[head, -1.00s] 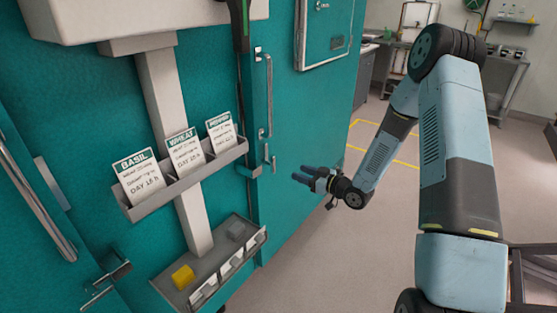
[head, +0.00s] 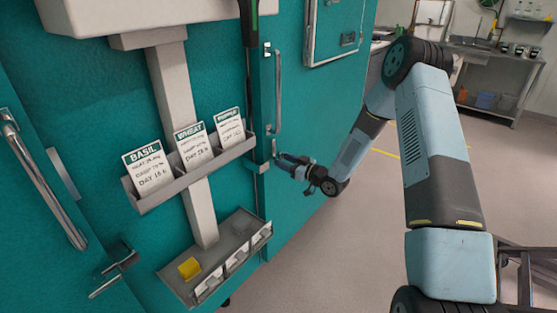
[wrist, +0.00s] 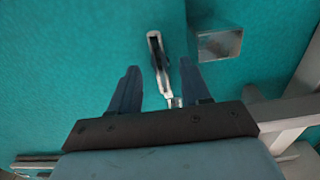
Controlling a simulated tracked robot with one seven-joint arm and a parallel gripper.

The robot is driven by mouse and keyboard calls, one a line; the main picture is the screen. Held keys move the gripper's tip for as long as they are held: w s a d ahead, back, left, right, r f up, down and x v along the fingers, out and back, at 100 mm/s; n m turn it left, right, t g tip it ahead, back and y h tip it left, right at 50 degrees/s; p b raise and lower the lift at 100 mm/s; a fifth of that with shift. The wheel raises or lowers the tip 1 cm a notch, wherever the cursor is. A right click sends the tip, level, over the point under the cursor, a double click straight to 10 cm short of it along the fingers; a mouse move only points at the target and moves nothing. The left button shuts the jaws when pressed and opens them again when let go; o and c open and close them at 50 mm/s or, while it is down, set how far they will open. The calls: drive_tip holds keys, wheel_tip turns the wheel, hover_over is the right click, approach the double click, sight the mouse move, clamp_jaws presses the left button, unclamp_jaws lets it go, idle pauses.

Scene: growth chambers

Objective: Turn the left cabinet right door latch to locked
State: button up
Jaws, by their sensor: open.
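The latch (head: 274,148) is a small metal lever on the teal door, below its tall handle (head: 278,92). It stands about upright in the head view. My gripper (head: 282,163) is open at the door, with its fingertips close to the latch. In the wrist view the latch lever (wrist: 158,62) shows as a pale metal bar between the two open fingers of my gripper (wrist: 159,70), nearer the right finger. I cannot tell whether a finger touches it.
A square metal bracket (wrist: 219,45) is right of the latch in the wrist view. A card rack (head: 195,170) and a lower tray (head: 215,255) with a yellow block (head: 189,268) stick out left of my gripper. Another lever (head: 120,262) is at lower left. Floor (head: 355,240) is clear.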

drive_tip(key=shift+x, duration=1.4)
clamp_jaws()
